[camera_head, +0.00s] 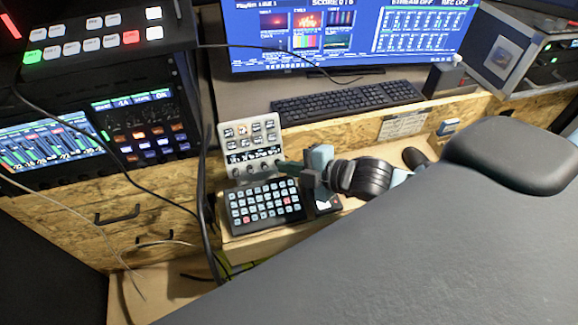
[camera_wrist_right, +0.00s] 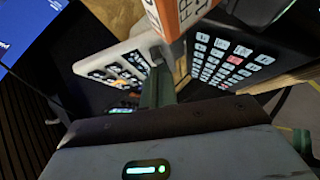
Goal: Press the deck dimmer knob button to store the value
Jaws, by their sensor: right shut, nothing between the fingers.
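The light-coloured deck (camera_head: 252,140) stands tilted up on the wooden desk, with rows of buttons, a display strip and a row of dark knobs along its lower edge. My right gripper (camera_head: 283,166) is shut and empty, its fingertips at the right end of the knob row. The rightmost knob is partly hidden by the fingertips, and I cannot tell whether they touch it. In the right wrist view the deck (camera_wrist_right: 112,62) is beyond the closed fingers (camera_wrist_right: 158,80), whose tips reach its lower edge. My left gripper is not in view.
A dark keypad (camera_head: 264,206) lies in front of the deck, close under my right gripper. A black keyboard (camera_head: 345,101) and a monitor (camera_head: 350,35) are behind. Black cables hang left of the deck. An orange and white object (camera_wrist_right: 172,14) is near the fingers in the wrist view.

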